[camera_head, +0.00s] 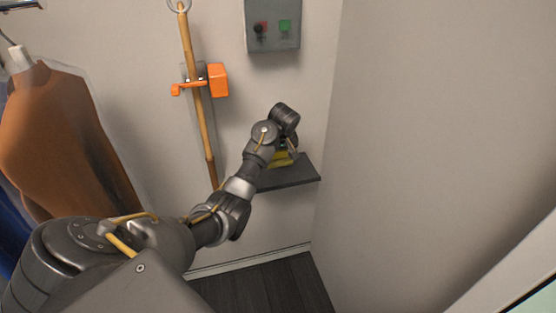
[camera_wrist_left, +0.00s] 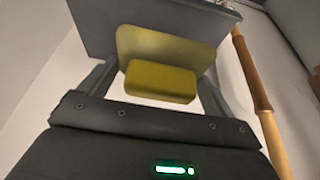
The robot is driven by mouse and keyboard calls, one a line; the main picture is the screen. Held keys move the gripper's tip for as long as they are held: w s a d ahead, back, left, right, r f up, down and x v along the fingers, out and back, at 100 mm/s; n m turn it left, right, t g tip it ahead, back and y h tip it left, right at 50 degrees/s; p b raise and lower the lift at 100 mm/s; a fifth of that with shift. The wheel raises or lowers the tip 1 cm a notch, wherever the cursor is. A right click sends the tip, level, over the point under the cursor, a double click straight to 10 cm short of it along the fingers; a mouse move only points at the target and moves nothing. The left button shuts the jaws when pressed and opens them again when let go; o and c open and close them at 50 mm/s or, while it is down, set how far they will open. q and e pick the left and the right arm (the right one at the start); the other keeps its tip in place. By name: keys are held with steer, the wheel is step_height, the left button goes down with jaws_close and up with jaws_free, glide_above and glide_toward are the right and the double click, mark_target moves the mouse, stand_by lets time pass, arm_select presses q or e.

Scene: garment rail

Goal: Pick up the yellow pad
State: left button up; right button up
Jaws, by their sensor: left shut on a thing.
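The yellow pad (camera_head: 283,158) shows partly behind my left wrist in the head view, at the small dark shelf (camera_head: 292,174). In the left wrist view the pad (camera_wrist_left: 160,82) is a yellow block with a wider, paler yellow flat part behind it. My left gripper (camera_head: 289,151) is shut on the pad, with one finger at each side of it in the left wrist view (camera_wrist_left: 160,74). Whether the pad touches the shelf cannot be told. My right gripper is not in view.
A wooden pole (camera_head: 190,50) in an orange clamp (camera_head: 217,80) stands left of the shelf. A grey box with red and green buttons (camera_head: 272,25) is on the wall above. Garments (camera_head: 55,135) hang at the left. A plain wall (camera_head: 430,120) rises close at the right.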

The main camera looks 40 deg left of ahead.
mark_target(276, 162)
arm_select(q)
steer(key=s+d, duration=0.1)
steer(key=s+d+r, duration=0.1)
steer(key=s, duration=0.1)
steer(key=shift+s+d+r+b, duration=0.1)
steer(key=shift+d+r+b, duration=0.1)
steer(key=shift+d+b, duration=0.2)
steer(key=s+d+r+p, duration=0.1)
steer(key=s+p, duration=0.1)
steer(key=s+d+r+p, duration=0.1)
steer(key=p, duration=0.2)
steer(key=shift+s+d+r, duration=0.15)
steer(key=shift+s+d, duration=0.15)
steer(key=shift+s, duration=0.05)
steer(key=o, duration=0.3)
steer(key=shift+c, duration=1)
